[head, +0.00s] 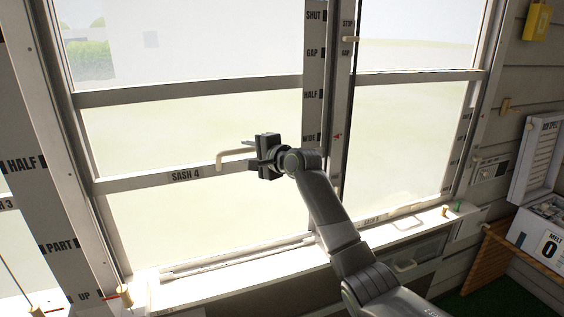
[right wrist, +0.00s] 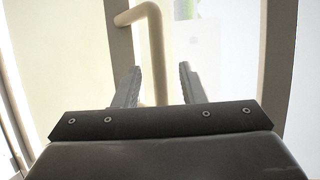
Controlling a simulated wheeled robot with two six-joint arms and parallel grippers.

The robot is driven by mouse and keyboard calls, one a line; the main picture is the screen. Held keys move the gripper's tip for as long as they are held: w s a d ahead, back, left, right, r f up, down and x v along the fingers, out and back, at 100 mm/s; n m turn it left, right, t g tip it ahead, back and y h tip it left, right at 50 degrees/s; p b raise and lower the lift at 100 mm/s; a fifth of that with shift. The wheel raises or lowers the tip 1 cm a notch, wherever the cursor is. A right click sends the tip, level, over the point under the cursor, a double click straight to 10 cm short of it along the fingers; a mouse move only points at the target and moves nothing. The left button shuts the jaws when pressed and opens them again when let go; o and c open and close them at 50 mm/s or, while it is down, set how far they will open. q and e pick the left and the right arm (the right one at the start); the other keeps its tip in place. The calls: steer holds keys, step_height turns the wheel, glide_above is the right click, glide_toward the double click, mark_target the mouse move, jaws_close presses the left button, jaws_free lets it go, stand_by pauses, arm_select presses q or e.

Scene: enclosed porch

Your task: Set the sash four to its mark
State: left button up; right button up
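Sash 4 (head: 186,176) is the labelled rail across the left window, raised above the sill with an opening below it. Its cream bent handle (head: 232,155) stands out from the rail; it also shows in the right wrist view (right wrist: 157,50). My right gripper (head: 262,157) is at the handle's right end. In the right wrist view its two fingers (right wrist: 158,88) are apart, with the handle bar seen between them; I cannot tell whether they touch it. The post to the right carries the words SHUT, GAP, HALF and WIDE (head: 310,138). The rail's right end is hidden behind my arm. My left gripper is out of view.
A small red mark (head: 338,136) is on the strip right of WIDE. A left post (head: 60,245) reads HALF, PART, UP. A second window (head: 405,130) has a handle low down (head: 405,265). A white box (head: 540,215) stands at the right. The sill (head: 235,262) runs below.

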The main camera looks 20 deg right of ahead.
steer(key=b+v, duration=0.4)
steer(key=v, duration=0.9)
steer(key=shift+s, duration=0.2)
steer(key=shift+r, duration=0.15)
